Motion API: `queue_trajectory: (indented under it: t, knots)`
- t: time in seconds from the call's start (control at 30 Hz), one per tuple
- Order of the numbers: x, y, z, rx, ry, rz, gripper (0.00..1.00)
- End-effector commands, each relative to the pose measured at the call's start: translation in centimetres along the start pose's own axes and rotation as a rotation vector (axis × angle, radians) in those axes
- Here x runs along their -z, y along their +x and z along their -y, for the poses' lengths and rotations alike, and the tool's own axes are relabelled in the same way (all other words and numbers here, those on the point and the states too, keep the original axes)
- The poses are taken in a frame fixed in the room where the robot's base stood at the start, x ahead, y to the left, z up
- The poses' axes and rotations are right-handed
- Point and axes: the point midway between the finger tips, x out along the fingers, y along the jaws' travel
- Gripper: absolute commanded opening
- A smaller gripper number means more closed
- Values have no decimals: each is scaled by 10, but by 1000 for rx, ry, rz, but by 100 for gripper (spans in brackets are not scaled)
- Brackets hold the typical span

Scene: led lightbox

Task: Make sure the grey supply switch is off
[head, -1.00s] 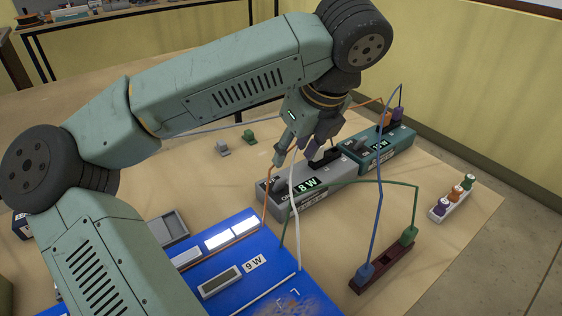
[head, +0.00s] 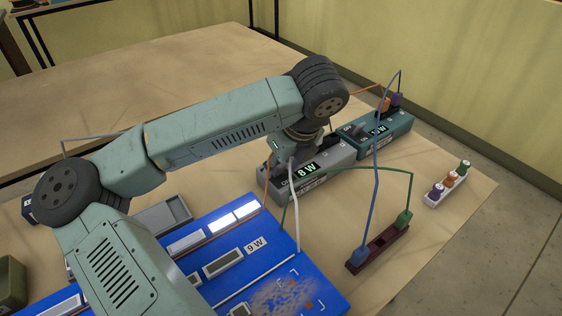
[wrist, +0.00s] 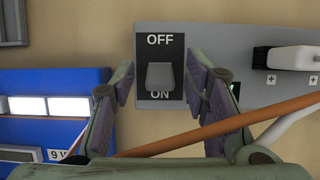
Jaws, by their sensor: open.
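The grey supply (head: 335,169) stands on the table with a lit 8 W display. Its switch (wrist: 160,77) shows in the wrist view, on a black plate with OFF above and ON below. The lever lies toward ON and partly covers that word. My gripper (wrist: 162,84) is open, with one finger on each side of the switch; I cannot tell whether they touch it. In the head view my gripper is at the supply's left end, where my arm hides the switch.
An orange wire (wrist: 200,133) crosses below the switch in the wrist view. A blue board (head: 262,262) with lit white panels (head: 222,222) lies in front. A teal supply (head: 390,139) stands behind right, and a dark red block (head: 378,250) with wires stands right.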

Motion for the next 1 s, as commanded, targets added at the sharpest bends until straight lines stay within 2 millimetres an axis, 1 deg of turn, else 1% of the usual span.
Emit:
queue_trajectory:
  t: [0.07, 0.67, 1.0]
  knots:
    - [0, 0, 0, 0, 0, 0, 41]
    - [0, 0, 0, 0, 1, 0, 1]
    - [0, 0, 0, 0, 0, -20, 0]
